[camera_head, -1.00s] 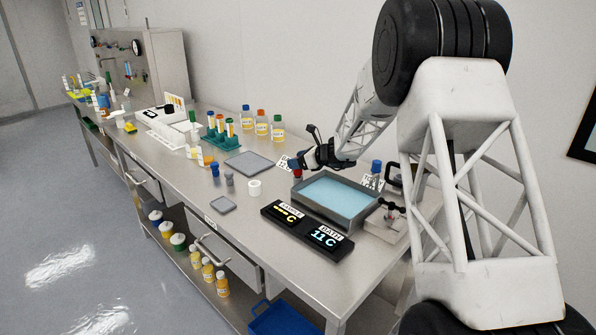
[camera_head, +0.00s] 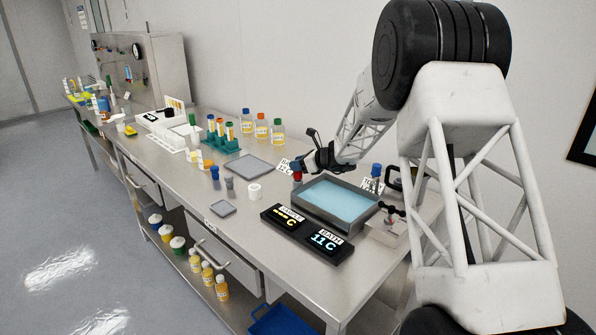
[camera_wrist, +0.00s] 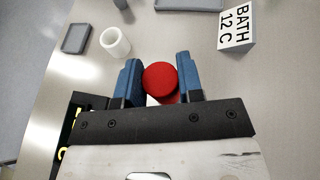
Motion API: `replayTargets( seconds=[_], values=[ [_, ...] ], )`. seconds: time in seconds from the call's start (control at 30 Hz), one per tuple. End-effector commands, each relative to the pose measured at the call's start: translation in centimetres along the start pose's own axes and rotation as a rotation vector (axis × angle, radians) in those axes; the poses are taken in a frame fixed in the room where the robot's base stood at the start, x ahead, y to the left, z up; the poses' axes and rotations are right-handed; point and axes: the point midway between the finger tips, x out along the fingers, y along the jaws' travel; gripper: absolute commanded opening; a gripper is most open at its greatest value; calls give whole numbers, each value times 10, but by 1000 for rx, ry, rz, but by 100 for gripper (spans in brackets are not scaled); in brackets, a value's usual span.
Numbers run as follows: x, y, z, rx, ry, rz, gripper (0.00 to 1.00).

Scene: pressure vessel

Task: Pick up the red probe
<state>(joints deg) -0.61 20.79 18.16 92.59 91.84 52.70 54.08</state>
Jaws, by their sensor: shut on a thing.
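The red probe shows in the wrist view as a round red top (camera_wrist: 160,81) between the two blue fingers of my gripper (camera_wrist: 157,80). The fingers are shut on it from both sides. Its lower part is mostly hidden by the gripper. In the head view the probe is a small red patch (camera_head: 297,177) under my gripper (camera_head: 300,168), behind the left back corner of the water bath (camera_head: 312,206). I cannot tell whether the probe's lower end touches the bench.
A white ring (camera_wrist: 115,42) and a small grey tray (camera_wrist: 76,38) lie left of the gripper. A "BATH 12 C" card (camera_wrist: 236,28) stands to its right. The display box (camera_head: 306,236) is in front of the bath. A blue-capped bottle (camera_head: 376,171) stands behind the bath.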

Motion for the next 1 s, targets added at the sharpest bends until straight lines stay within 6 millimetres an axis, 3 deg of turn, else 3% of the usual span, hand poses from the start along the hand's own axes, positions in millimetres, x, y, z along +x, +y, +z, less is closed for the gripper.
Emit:
replayTargets(
  seconds=[0.27, 0.8, 1.0],
  values=[
    [-4, 0, 11, -2, -1, -1, 6],
    [-32, 0, 78, -1, -1, -1, 6],
    [-38, 0, 91, 0, 0, 0, 6]
  ],
)
